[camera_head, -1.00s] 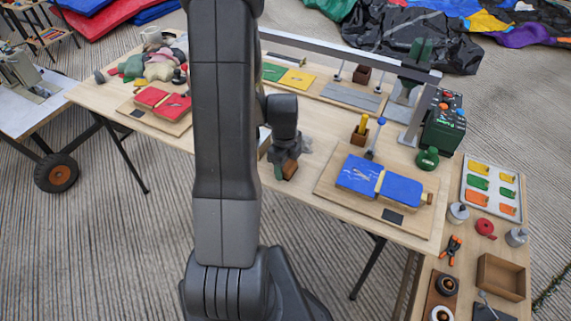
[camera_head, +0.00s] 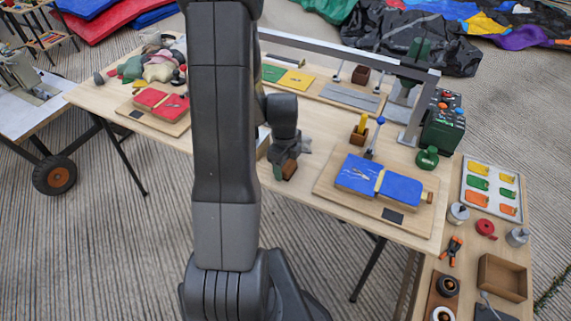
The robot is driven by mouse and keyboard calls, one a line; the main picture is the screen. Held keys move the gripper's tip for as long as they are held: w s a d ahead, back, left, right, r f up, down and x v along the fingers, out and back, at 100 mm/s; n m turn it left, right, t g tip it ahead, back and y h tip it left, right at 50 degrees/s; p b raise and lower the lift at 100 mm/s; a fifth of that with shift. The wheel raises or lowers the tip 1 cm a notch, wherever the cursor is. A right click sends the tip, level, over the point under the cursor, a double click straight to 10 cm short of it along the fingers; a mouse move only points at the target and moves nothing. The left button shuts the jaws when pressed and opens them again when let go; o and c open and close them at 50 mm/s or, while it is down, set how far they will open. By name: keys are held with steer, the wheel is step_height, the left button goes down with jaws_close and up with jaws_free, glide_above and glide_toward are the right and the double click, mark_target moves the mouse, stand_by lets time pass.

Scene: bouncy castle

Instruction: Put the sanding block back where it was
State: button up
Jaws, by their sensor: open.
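My gripper (camera_head: 284,160) hangs over the front edge of the long wooden table, to the right of my arm, and its jaws are open. A small brown block (camera_head: 290,171), which looks like the sanding block, shows right at the fingertips. A dark green part shows beside it on the left. I cannot tell whether the block rests on the table or touches a finger. My arm hides part of the table to the left of the gripper.
A board with blue fabric pieces (camera_head: 400,190) lies right of the gripper. A brown holder with a yellow tool (camera_head: 359,130) stands behind it. A red-piece board (camera_head: 160,104) lies at left. A side table at right holds a label tray (camera_head: 492,190) and an open wooden box (camera_head: 502,277).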

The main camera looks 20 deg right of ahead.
steer(key=shift+s+a+f, duration=0.35)
steer(key=shift+s+f, duration=0.1)
steer(key=shift+f, duration=0.2)
steer(key=shift+w+r+p, duration=0.1)
steer(key=shift+r+p, duration=0.45)
steer(key=shift+p, duration=0.2)
step_height(320, 180, up, 12)
steer(key=shift+w+r+p, duration=0.2)
steer(key=shift+w+p, duration=0.1)
steer(key=shift+w, duration=0.05)
steer(key=shift+d, duration=0.1)
step_height(320, 180, down, 12)
steer(key=shift+s+f+b, duration=0.15)
steer(key=shift+f+b, duration=0.1)
steer(key=shift+b, duration=0.25)
